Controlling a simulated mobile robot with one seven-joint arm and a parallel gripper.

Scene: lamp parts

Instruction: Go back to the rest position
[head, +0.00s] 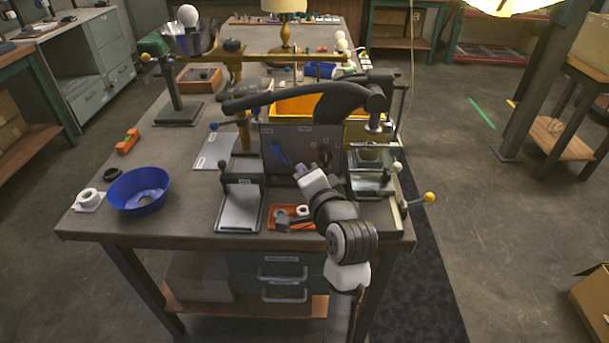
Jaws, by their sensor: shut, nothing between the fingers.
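My arm rises from the bottom of the head view, at the front edge of the workbench (190,235). Its gripper (302,170) is over the front of the bench, in front of a grey upright panel (300,135) with a blue handle-like part. The gripper is small here; it is shut and I see nothing held in it. An orange tray (304,224) with small parts lies just below and left of the arm. I cannot tell the exact gap between gripper and panel.
A blue bowl (138,191) and a white roll (88,198) stand at the left front. A grey plate fixture (240,206) is left of the tray; a clamp-like fixture (370,180) is to the right. A yellow bin (300,107) is behind.

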